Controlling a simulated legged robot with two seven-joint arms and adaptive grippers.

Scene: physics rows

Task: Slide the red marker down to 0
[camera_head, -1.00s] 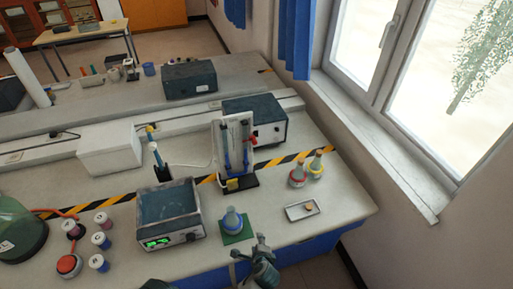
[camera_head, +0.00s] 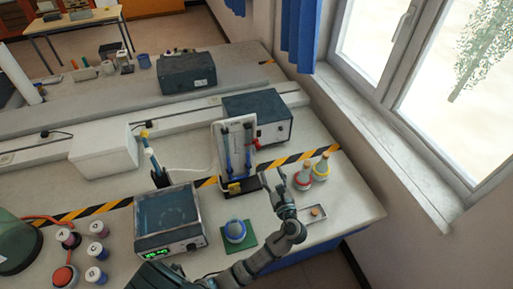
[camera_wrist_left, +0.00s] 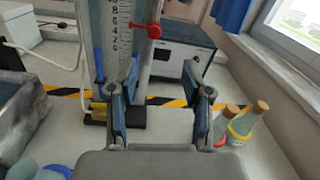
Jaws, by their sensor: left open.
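The red marker (camera_head: 256,143) sticks out from the right side of an upright white scale board (camera_head: 236,128) with blue tubes. In the left wrist view the marker (camera_wrist_left: 153,31) shows as a red pointer with a round knob, up beside the numbers on the scale (camera_wrist_left: 118,28), above the 0. My left gripper (camera_head: 274,178) is open and empty, in front of and lower than the marker. In the wrist view its two fingers (camera_wrist_left: 162,82) stand apart, with the marker above the gap, not between them. My right gripper is not in view.
A blue-ringed flask (camera_head: 235,231) on a green mat and a dark device (camera_head: 168,220) stand left. A dark box (camera_head: 259,117) stands behind the scale.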

